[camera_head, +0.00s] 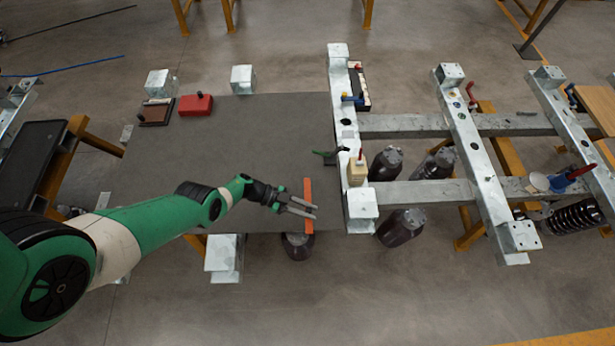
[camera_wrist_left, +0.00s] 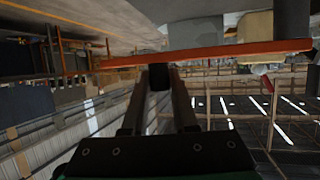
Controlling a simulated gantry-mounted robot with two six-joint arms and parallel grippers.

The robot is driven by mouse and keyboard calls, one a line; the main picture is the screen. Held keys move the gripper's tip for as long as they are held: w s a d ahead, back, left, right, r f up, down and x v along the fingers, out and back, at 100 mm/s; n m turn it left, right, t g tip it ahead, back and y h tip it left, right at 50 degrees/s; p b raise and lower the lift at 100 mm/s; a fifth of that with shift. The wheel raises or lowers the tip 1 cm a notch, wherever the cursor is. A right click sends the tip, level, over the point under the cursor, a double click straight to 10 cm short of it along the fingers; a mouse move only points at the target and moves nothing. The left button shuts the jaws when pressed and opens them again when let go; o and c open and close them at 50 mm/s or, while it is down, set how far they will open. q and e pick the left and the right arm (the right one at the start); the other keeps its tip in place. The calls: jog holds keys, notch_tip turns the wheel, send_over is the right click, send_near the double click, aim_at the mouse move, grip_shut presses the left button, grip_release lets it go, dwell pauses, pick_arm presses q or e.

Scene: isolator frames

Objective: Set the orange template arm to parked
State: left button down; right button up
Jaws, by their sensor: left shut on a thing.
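The orange template arm (camera_head: 308,190) is a slim flat bar near the right edge of the grey plate (camera_head: 220,140), running roughly up and down in the head view. In the left wrist view the orange bar (camera_wrist_left: 230,52) crosses the picture just beyond the fingertips. My left gripper (camera_head: 312,211) is at the lower part of the bar, its fingers pointing right. In the left wrist view my left gripper (camera_wrist_left: 160,78) is shut on a dark block at the bar, which seems to be part of the template arm. My right gripper is not in view.
Dark cylinders (camera_head: 402,225) stand beneath. A red box (camera_head: 196,104) and a brown box (camera_head: 156,112) sit at the plate's far left.

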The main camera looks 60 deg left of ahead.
pick_arm(q)
jog(key=c, duration=1)
grip_release()
jog(key=shift+s+a+r, duration=0.2)
jog(key=shift+a, duration=0.05)
jog(key=p+v, duration=0.3)
jog(key=v, duration=0.8)
